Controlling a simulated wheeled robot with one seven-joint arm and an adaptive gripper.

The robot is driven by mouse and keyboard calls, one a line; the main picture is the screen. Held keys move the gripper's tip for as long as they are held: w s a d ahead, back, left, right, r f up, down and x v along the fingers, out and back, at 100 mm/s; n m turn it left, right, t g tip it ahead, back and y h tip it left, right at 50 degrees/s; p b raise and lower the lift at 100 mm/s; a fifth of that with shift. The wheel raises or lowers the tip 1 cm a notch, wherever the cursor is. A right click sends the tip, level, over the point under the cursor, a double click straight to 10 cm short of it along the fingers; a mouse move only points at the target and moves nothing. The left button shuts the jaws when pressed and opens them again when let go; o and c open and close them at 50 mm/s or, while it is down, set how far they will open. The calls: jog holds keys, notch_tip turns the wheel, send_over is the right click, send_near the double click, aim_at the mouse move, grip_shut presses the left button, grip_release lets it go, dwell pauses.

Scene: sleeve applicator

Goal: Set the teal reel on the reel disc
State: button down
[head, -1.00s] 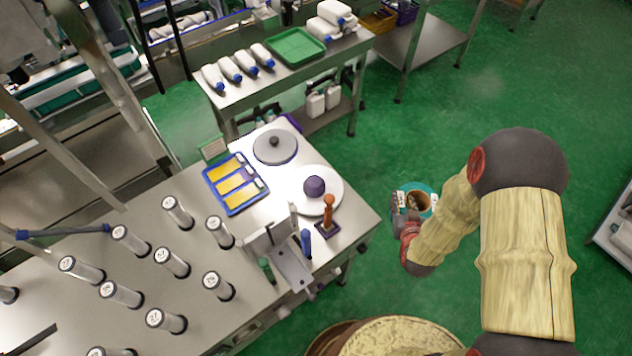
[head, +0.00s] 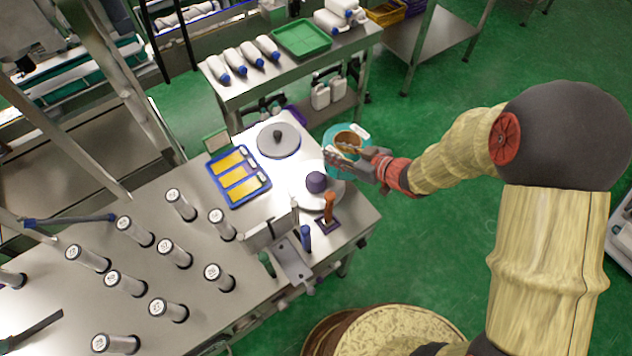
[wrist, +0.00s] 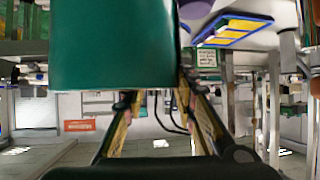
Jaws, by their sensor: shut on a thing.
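The teal reel (head: 331,139) has a brown core and white labels or parts on it. My gripper (head: 352,155) is shut on it and holds it up beside the table's right corner. In the wrist view the teal reel (wrist: 115,45) fills the upper left as a smooth teal wall, with my fingers just below it. A white disc (head: 330,201) with a purple hub (head: 316,182) lies on the table, just below and left of the reel in the head view. A grey disc (head: 270,148) with a dark knob lies behind it. I cannot tell for certain which is the reel disc.
An orange-brown handled tool (head: 329,207) and a blue post (head: 306,238) stand by the white disc's near side. A blue tray (head: 238,177) with yellow panels lies left. Several clear cylinders cover the left table. Green floor is free on the right.

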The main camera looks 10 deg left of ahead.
jog(key=s+a+r+n+g+y, duration=0.2)
jog(key=s+a+r+n+g, duration=0.3)
jog(key=s+n+g, duration=0.1)
jog(key=b, duration=0.2)
send_over(316, 181)
jog(key=s, duration=0.3)
notch_tip(316, 181, down, 10)
jog(key=shift+r+n+g, duration=0.15)
jog(key=shift+n+g, duration=0.15)
jog(key=c, duration=1.4)
grip_release()
jog(key=shift+s+f, duration=0.1)
jog(key=shift+f, duration=0.1)
jog(key=shift+r, duration=0.1)
